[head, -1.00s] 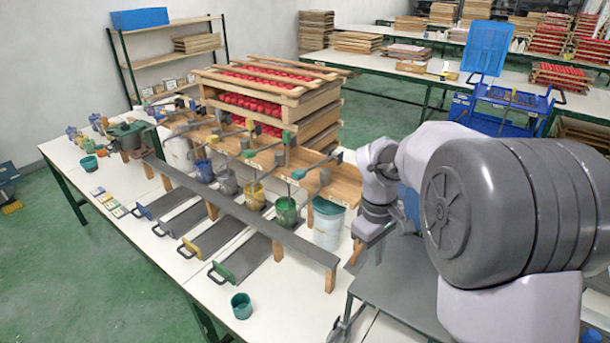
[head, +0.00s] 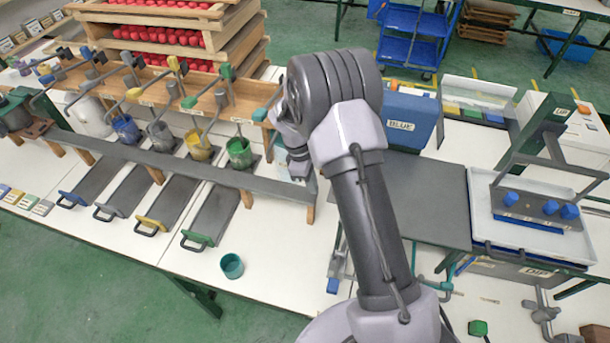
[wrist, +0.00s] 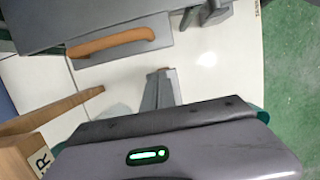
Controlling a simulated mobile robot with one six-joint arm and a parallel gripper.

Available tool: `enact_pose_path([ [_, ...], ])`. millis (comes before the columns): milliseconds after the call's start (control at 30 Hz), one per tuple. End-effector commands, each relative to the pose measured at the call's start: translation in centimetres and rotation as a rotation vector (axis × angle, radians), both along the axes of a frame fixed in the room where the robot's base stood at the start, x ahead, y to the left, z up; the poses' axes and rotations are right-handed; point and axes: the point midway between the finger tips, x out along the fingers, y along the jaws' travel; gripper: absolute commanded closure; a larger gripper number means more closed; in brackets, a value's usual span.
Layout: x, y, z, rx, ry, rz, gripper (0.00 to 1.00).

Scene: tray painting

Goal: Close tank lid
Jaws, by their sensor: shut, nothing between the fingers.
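A low grey tank (head: 512,268) labelled DIP stands under a white tray at the right of the head view. I cannot tell for certain which part is its lid; a flat dark grey panel (head: 418,200) lies just left of it. My gripper (head: 303,172) hangs at the right end of the wooden rack, left of the panel and well apart from the tank. In the wrist view my gripper (wrist: 160,74) is shut and empty above the white table. Neither the DIP label nor the white tray shows in the wrist view.
A blue box (head: 408,118) labelled BLUE stands behind the panel. A rack with blue knobs (head: 540,205) sits in the white tray (head: 482,228). A trowel with an orange handle (wrist: 112,42) lies near my gripper. A teal cup (head: 232,266) stands at the front left.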

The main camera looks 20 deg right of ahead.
Motion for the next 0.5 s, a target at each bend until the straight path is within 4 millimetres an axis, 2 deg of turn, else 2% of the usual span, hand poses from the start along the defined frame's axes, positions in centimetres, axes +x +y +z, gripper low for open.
enact_pose_path([
  [200, -1.4, -2.1, 0.2, 0.0, -0.002, -0.001, 1.0],
  [500, -1.5, -2.3, 0.2, 0.0, -0.001, 0.0, 1.0],
])
